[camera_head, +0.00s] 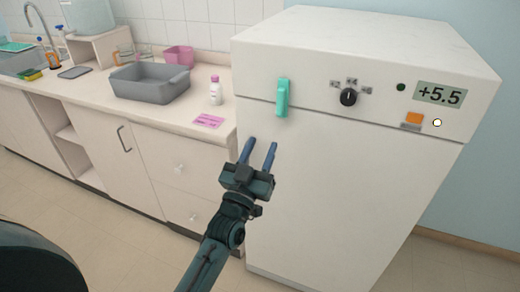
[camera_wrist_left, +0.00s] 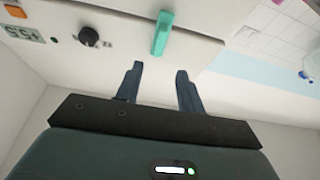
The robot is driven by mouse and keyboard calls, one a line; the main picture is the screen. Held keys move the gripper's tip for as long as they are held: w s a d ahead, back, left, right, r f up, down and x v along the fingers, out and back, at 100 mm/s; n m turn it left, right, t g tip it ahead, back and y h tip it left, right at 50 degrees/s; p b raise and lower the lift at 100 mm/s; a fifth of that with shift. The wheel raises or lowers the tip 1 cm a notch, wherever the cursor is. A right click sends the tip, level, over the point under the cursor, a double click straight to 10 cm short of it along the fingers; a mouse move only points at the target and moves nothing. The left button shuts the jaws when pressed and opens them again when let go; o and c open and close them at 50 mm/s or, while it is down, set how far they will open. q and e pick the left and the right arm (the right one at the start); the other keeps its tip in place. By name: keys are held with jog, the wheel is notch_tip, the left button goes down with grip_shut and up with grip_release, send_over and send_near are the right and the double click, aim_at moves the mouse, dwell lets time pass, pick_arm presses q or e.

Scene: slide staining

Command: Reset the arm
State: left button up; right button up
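My left gripper (camera_head: 259,155) is open and empty in front of the white fridge-like cabinet (camera_head: 320,190). Its two blue fingers point up toward the teal handle (camera_head: 282,97) on the cabinet's front and appear apart from it. In the left wrist view the open fingers (camera_wrist_left: 158,85) show with a clear gap, and the teal handle (camera_wrist_left: 162,33) is beyond them. The cabinet door looks shut. My right gripper is in neither view.
The cabinet has a black knob (camera_head: 348,97), an orange switch (camera_head: 413,119) and a display (camera_head: 440,95) reading +5.5. On the counter at left are a grey basin (camera_head: 150,84), a white bottle (camera_head: 215,92), a pink label (camera_head: 209,121) and a pink container (camera_head: 179,56). The floor in front shows free room.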

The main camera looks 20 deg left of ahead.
pick_arm(q)
jog(key=s+d+f+m+g+h, duration=0.2)
jog(key=s+d+f+g, duration=0.2)
jog(key=s+f+g, duration=0.8)
jog(key=s+f, duration=1.1)
jog(key=f, duration=0.2)
jog(key=shift+m, duration=0.3)
